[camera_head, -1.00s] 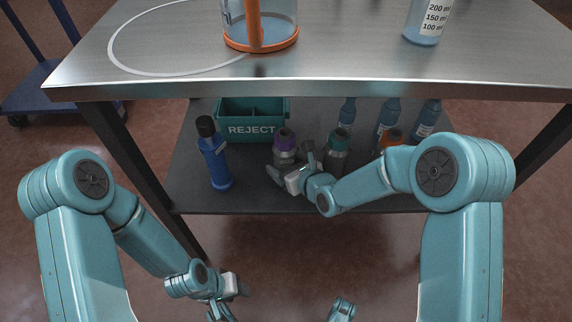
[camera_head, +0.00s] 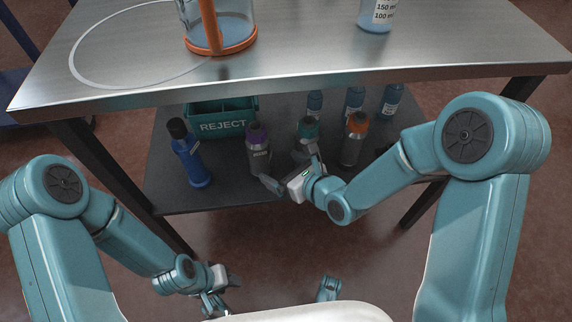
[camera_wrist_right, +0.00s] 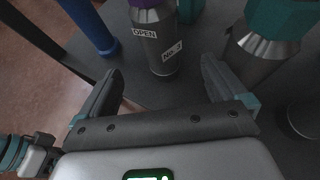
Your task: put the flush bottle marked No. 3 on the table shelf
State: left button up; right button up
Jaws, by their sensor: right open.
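A grey bottle with a purple cap (camera_head: 257,146) stands on the dark lower shelf (camera_head: 215,194) of the table. In the right wrist view this bottle (camera_wrist_right: 153,40) carries labels reading OPEN and what looks like No. 3. My right gripper (camera_head: 292,172) is open and empty at the shelf's front, just before the purple-capped and teal-capped bottles. In the right wrist view the purple-capped bottle stands beyond the gap between its fingers (camera_wrist_right: 161,78). My left gripper (camera_head: 213,298) hangs low at the front, away from the shelf; its jaws are unclear.
A teal-capped bottle (camera_head: 307,133) and an orange-capped bottle (camera_head: 353,140) stand to the right. A blue bottle (camera_head: 190,158) is left, near the green REJECT bin (camera_head: 224,126). Several blue bottles stand behind. The steel tabletop (camera_head: 300,65) overhangs the shelf.

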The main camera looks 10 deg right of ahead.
jog(key=s+d+f+n+g+h, duration=0.1)
jog(key=s+d+f+n+g, duration=0.2)
jog(key=s+f+n, duration=0.6)
jog(key=s+d+f+n+g+h, duration=0.2)
jog(key=s+f+n+g, duration=0.5)
jog(key=n, duration=1.1)
jog(key=s+d+f, duration=0.1)
jog(key=s+f, duration=0.2)
jog(key=s, duration=0.2)
jog(key=shift+d, duration=0.3)
